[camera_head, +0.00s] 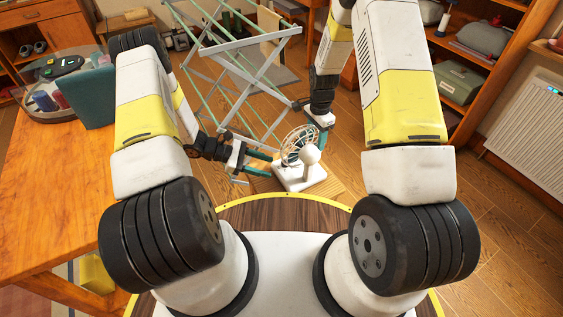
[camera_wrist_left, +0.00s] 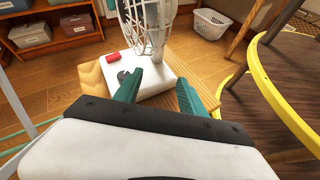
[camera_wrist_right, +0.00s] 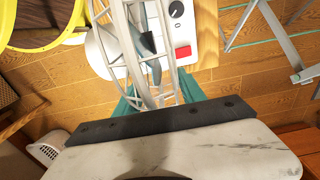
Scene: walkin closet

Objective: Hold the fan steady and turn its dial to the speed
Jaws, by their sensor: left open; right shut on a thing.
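A white fan with a round wire cage (camera_head: 293,143) stands upright on its white base (camera_head: 290,181), which rests on a small wooden top (camera_head: 328,187). My right gripper (camera_head: 318,128) is shut on the cage; the right wrist view shows its teal fingers at the cage's rim (camera_wrist_right: 140,45). The dark round dial (camera_wrist_right: 176,9) and a red switch (camera_wrist_right: 183,52) sit on the base. In the left wrist view the dial (camera_wrist_left: 122,74) lies just beyond my left gripper (camera_wrist_left: 168,78). That gripper is open, its fingers over the base's edge, with nothing between them.
A folding drying rack (camera_head: 235,75) stands behind the fan. A wooden table (camera_head: 60,170) with a round tray (camera_head: 40,108) is at the left. Shelves (camera_head: 475,60) and a radiator (camera_head: 530,125) are at the right. A white basket (camera_wrist_left: 211,23) stands on the floor.

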